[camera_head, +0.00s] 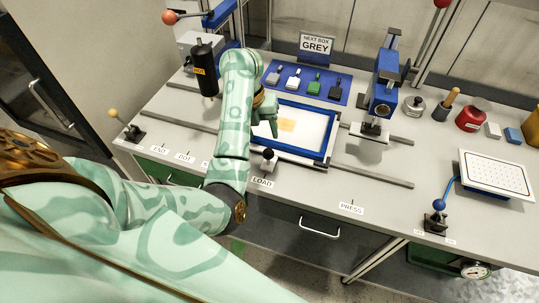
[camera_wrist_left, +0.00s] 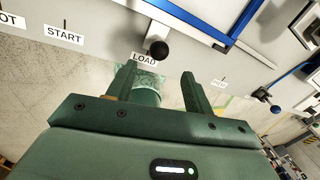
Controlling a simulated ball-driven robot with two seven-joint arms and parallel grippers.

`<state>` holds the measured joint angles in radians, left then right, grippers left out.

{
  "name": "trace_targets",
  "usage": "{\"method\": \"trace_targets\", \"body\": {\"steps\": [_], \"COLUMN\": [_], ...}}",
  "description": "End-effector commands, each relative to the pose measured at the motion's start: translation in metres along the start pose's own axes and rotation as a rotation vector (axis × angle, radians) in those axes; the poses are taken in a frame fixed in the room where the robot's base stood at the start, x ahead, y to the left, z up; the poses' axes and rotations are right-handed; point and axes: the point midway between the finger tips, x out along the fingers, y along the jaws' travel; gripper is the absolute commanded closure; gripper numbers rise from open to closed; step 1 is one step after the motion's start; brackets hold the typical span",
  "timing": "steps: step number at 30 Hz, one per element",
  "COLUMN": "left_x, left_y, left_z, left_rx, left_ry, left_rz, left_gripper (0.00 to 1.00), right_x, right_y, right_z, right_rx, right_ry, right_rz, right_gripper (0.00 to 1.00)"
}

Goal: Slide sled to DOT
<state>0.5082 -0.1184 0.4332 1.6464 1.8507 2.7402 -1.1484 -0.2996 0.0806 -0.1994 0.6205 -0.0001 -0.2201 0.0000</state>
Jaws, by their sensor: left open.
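The sled, a blue-framed tray (camera_head: 331,142) with a white bed and a pale orange patch, sits on the rails above the LOAD label (camera_head: 262,183). Its dark ball knob (camera_head: 268,154) stands at its front edge. The DOT label (camera_head: 184,158) is further left on the bench edge. My left gripper (camera_head: 268,122) is over the sled's left part, partly hiding it. In the left wrist view its open, empty fingers (camera_wrist_left: 158,78) point towards the knob (camera_wrist_left: 159,50), which lies just beyond the fingertips. My right gripper is out of view.
A black cylinder (camera_head: 205,70) marked DOT stands over the rails at left. A blue press (camera_head: 384,85) stands right of the sled. Several coloured tags lie on a blue mat (camera_head: 272,91) behind. The rails (camera_head: 375,176) are bare at right.

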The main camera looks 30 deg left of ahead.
Motion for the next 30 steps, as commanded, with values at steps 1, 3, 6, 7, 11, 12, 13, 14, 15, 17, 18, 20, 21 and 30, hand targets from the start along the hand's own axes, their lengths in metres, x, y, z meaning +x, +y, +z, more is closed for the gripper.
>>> {"method": "trace_targets", "body": {"steps": [1, 3, 6, 7, 11, 12, 13, 14, 15, 17, 18, 20, 21, 30], "left_x": [0.026, 0.043, 0.065, 0.071, 0.090, 0.094, 0.096, 0.098, 0.100, 0.102, 0.102, 0.102, 0.102, 0.101], "left_y": [0.002, 0.002, 0.002, 0.002, 0.001, 0.002, 0.002, 0.002, 0.002, 0.001, 0.001, 0.001, 0.001, 0.001], "left_z": [0.000, -0.001, -0.001, 0.000, -0.001, 0.000, 0.000, 0.000, 0.000, 0.000, 0.000, 0.000, 0.000, 0.000], "left_rx": [0.000, 0.000, -0.001, 0.001, 0.001, 0.000, -0.001, 0.000, 0.000, 0.000, 0.000, -0.001, -0.001, 0.000], "left_ry": [0.005, 0.006, 0.005, 0.004, 0.003, 0.003, 0.002, 0.002, 0.001, 0.001, 0.000, 0.000, 0.000, 0.000], "left_rz": [0.002, 0.002, 0.003, 0.003, 0.003, 0.004, 0.004, 0.004, 0.004, 0.004, 0.003, 0.003, 0.003, 0.003], "left_gripper": [0.48, 0.48, 0.48, 0.48, 0.48, 0.48, 0.48, 0.48, 0.48, 0.48, 0.48, 0.48, 0.48, 0.95], "right_x": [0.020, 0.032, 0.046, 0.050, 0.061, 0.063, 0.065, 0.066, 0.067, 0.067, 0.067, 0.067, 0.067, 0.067], "right_y": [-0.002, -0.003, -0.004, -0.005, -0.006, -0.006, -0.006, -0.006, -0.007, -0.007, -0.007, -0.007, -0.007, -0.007], "right_z": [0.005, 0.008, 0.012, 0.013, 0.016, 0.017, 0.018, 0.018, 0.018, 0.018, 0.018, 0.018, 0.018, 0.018], "right_rx": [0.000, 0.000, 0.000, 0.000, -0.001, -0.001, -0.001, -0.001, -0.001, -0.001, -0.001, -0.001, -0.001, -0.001], "right_ry": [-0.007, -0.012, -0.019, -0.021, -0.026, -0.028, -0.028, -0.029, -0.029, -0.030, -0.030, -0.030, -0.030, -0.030], "right_rz": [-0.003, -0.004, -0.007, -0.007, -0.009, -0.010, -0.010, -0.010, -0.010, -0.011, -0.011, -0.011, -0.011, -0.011], "right_gripper": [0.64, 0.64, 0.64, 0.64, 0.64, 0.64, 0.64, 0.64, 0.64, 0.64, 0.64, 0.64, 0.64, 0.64]}}
